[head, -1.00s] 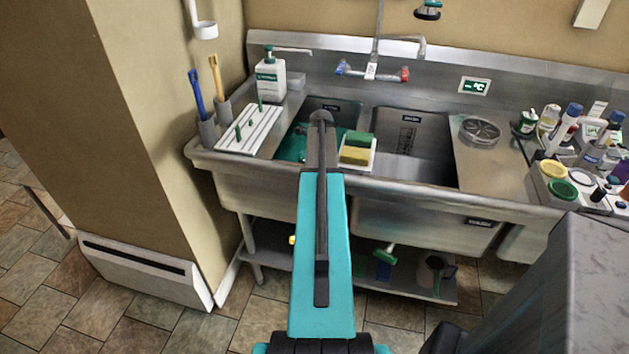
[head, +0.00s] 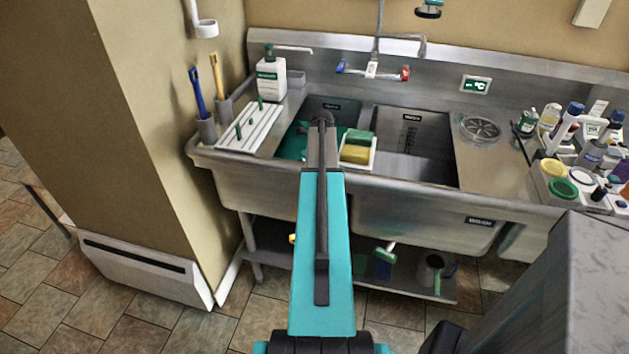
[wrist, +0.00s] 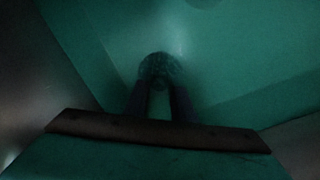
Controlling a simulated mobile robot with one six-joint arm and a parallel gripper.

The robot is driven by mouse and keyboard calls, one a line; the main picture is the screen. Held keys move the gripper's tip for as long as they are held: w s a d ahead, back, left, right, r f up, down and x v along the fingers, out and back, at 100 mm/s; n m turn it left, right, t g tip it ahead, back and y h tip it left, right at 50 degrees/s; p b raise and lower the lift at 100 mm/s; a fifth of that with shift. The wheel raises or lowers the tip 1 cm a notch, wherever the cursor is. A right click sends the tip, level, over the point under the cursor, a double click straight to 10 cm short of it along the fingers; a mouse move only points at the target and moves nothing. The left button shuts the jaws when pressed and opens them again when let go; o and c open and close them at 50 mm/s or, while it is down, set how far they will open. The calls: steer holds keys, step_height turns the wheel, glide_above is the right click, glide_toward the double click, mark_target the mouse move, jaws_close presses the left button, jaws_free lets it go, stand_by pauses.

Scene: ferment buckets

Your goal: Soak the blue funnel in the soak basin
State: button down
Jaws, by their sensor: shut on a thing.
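The left sink compartment (head: 292,142) holds teal-green liquid or lining, and I take it as the soak basin. My arm reaches over its front rim in the head view, and my gripper is hidden there behind the arm. In the dark, green-tinted wrist view, my gripper (wrist: 160,90) points down at a teal surface. Its fingers are shut on a dark, rounded, ribbed-looking thing (wrist: 160,68), likely the blue funnel. Its blue colour does not show in this light. I cannot tell how deep it sits or whether it touches the bottom.
A white tray with green and yellow sponges (head: 357,150) sits on the divider, close right of my arm. The right compartment (head: 415,135) looks empty. A white drainboard (head: 250,130) and soap bottle (head: 270,78) stand left. Bottles and jars (head: 590,150) crowd the right.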

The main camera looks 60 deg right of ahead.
steer(key=shift+f, duration=0.15)
steer(key=shift+c, duration=1.2)
jaws_free()
step_height(320, 180, up, 8)
steer(key=p, duration=0.5)
steer(key=shift+s+d+p, duration=0.25)
steer(key=shift+s+p, duration=0.05)
stand_by(3.5)
step_height(320, 180, up, 9)
steer(key=p, duration=0.5)
steer(key=shift+s+p, duration=0.15)
steer(key=shift+p, duration=0.15)
stand_by(0.6)
